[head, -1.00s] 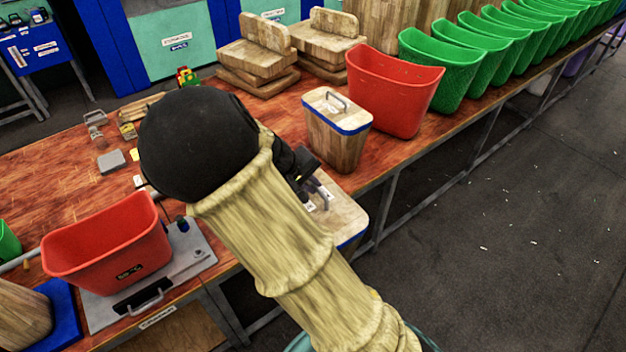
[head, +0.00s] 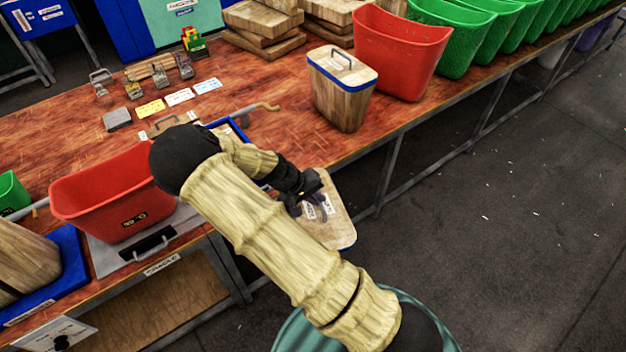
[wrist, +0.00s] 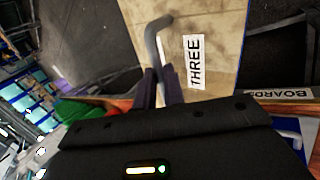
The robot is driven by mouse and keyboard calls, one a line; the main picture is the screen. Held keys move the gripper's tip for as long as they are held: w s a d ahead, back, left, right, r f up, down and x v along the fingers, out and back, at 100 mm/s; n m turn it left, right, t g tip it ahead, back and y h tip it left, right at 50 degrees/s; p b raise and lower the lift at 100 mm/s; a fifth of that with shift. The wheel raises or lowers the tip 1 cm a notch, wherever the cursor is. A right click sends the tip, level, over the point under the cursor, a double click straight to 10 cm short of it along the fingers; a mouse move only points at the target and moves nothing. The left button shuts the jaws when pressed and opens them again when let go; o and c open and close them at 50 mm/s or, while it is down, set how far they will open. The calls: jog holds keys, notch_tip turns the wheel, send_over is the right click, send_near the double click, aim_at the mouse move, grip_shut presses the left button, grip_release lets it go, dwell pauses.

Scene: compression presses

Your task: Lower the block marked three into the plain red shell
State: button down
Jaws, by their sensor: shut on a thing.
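The block marked three (head: 336,226) is wooden with a blue edge. My gripper (head: 305,199) is shut on its grey handle, and in the wrist view the gripper (wrist: 160,85) grips that handle beside the label THREE (wrist: 195,62). The block hangs past the table's front edge, its handled face towards the camera; its far side is hidden. The plain red shell (head: 398,55) stands at the table's right, well apart from the block, with no label showing. Another red shell (head: 112,195), with a dark label, sits on a grey plate at the left.
A blue-rimmed wooden block with a handle (head: 342,92) stands just left of the plain red shell. Green shells (head: 455,38) line the table beyond it. Small tools and cards (head: 150,108) lie at the back left. Open floor (head: 480,230) lies to the right.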

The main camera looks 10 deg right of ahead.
aim_at(317, 210)
jog(key=shift+m+g, duration=0.3)
jog(key=shift+m, duration=0.2)
jog(key=f, duration=0.2)
jog(key=d+f, duration=0.1)
jog(key=f, duration=0.1)
jog(key=s+f, duration=0.1)
jog(key=f, duration=0.1)
jog(key=shift+d+f+b, duration=0.2)
jog(key=shift+f+b, duration=0.15)
